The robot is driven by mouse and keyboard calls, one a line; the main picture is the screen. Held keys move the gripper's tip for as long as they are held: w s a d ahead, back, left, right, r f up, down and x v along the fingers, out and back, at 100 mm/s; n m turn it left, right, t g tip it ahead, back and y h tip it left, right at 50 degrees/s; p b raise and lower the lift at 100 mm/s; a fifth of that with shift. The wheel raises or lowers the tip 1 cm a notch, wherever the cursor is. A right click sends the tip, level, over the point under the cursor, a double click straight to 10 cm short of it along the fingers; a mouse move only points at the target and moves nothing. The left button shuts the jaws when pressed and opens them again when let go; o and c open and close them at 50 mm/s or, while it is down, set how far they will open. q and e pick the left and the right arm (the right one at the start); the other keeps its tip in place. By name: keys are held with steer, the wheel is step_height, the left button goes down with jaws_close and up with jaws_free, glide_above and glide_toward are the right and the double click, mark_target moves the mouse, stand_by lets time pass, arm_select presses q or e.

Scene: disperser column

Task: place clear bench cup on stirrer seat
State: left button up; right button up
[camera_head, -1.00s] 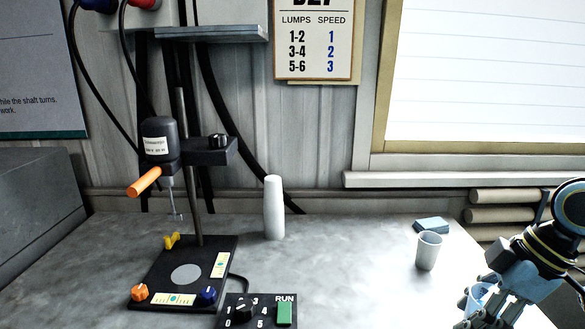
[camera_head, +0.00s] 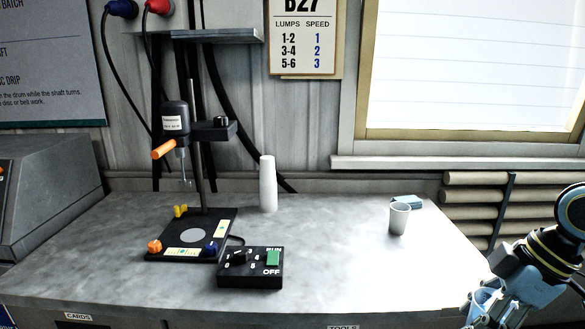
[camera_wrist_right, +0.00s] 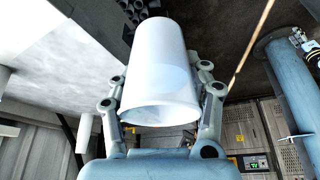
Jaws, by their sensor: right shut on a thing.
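My right gripper (camera_head: 484,302) is at the lower right of the head view, off the bench's right end. It is shut on a pale, translucent cup (camera_head: 480,299), partly hidden there by the fingers. In the right wrist view this cup (camera_wrist_right: 160,70) sits between the two fingers, its wide rim towards the camera. The stirrer seat (camera_head: 191,236) is a grey disc on the black stirrer base, at the left of the bench. It is bare, with the stirrer shaft (camera_head: 186,180) above it. My left gripper is not in view.
A white bottle-like column (camera_head: 268,184) stands behind the stirrer. A black control box (camera_head: 250,268) sits in front. The bench between box and cup is clear.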

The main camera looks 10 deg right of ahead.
step_height(320, 180, down, 4)
steer(key=b, duration=0.3)
steer(key=shift+s+r, duration=0.1)
steer(key=shift+r, duration=0.05)
arm_select(q)
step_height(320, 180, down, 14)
steer(key=b, duration=1)
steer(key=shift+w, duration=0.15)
arm_select(e)
step_height(320, 180, down, 11)
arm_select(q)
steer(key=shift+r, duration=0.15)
arm_select(e)
steer(key=shift+s+r, duration=0.1)
steer(key=shift+r, duration=0.1)
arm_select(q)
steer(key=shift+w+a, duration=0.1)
arm_select(e)
steer(key=shift+a, duration=0.1)
